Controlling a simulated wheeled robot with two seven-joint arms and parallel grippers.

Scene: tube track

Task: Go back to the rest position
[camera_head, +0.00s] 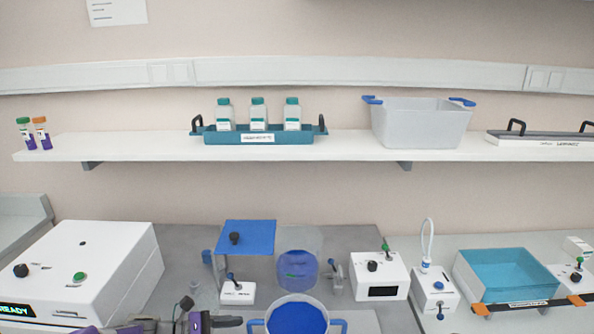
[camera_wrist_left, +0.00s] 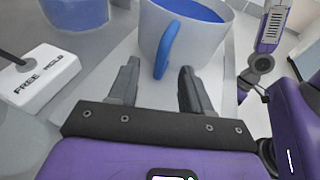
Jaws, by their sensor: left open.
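My left gripper (camera_wrist_left: 159,72) is open in the left wrist view, its two dark fingers spread on either side of the lower end of a blue handle. The handle belongs to a grey pot (camera_wrist_left: 190,42) with blue contents. I cannot tell whether the fingers touch the handle. In the head view the left gripper (camera_head: 230,321) shows at the bottom edge, left of the pot (camera_head: 298,316) and close to its left handle. My right gripper is not seen.
A white switch box (camera_wrist_left: 38,85) stands left of the gripper. A white machine (camera_head: 100,262), a blue plate (camera_head: 246,237), a clear vessel (camera_head: 298,268), a control box (camera_head: 380,277) and a teal bath (camera_head: 508,275) crowd the bench. The shelf (camera_head: 345,144) above holds bottles and a grey tub.

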